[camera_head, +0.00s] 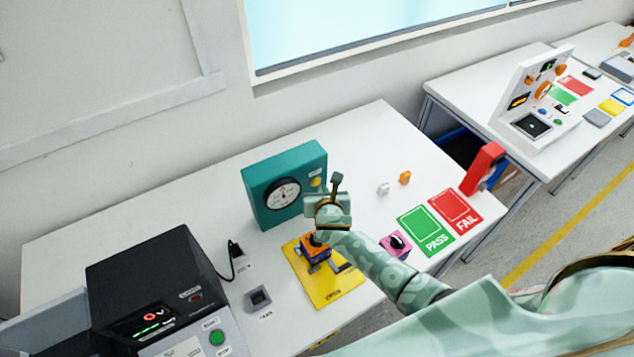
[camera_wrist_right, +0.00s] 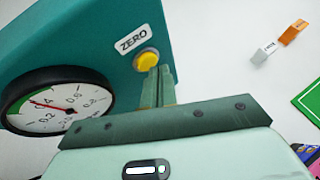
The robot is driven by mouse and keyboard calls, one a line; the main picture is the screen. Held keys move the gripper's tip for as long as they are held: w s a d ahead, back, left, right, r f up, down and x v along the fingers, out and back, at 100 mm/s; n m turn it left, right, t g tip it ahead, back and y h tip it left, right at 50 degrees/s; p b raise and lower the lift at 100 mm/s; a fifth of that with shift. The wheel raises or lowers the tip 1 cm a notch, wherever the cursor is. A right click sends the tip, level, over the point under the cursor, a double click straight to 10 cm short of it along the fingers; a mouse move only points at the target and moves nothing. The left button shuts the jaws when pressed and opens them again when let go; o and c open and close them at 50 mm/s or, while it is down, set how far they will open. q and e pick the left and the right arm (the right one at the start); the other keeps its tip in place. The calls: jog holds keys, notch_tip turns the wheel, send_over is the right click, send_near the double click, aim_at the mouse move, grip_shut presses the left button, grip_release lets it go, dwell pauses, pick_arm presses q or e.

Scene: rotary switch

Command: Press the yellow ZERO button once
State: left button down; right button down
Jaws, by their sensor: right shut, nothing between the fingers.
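The yellow ZERO button (camera_wrist_right: 147,61) is on the front face of a teal gauge box (camera_wrist_right: 60,30), just under its white ZERO label (camera_wrist_right: 133,40). The button also shows in the head view (camera_head: 316,182), at the right side of the box (camera_head: 308,158). The round white dial (camera_wrist_right: 58,100) is left of the button. My right gripper (camera_head: 337,178) is shut and empty, in front of the button. In the wrist view its fingertips (camera_wrist_right: 158,70) overlap the button's lower edge; I cannot tell whether they touch it. My left gripper is not in view.
A yellow mat (camera_head: 342,291) with an orange and purple device lies under my right arm. Green PASS (camera_head: 425,228) and red FAIL (camera_head: 456,210) cards lie right. Small white (camera_head: 383,188) and orange (camera_head: 405,178) blocks stand behind them. A black unit (camera_head: 150,270) stands left.

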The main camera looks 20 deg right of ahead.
jog(key=shift+w, duration=0.4)
dwell(0.5)
jog(key=shift+s+r, duration=0.1)
jog(key=shift+s, duration=0.1)
jog(key=shift+s+d+p, duration=0.1)
jog(key=shift+s+p, duration=0.35)
jog(key=shift+s, duration=0.2)
jog(key=s, duration=0.1)
jog(key=s+p, duration=0.1)
jog(key=s, duration=0.1)
jog(key=s+p, duration=0.1)
jog(key=s, duration=0.1)
jog(key=shift+d, duration=0.35)
dwell(0.8)
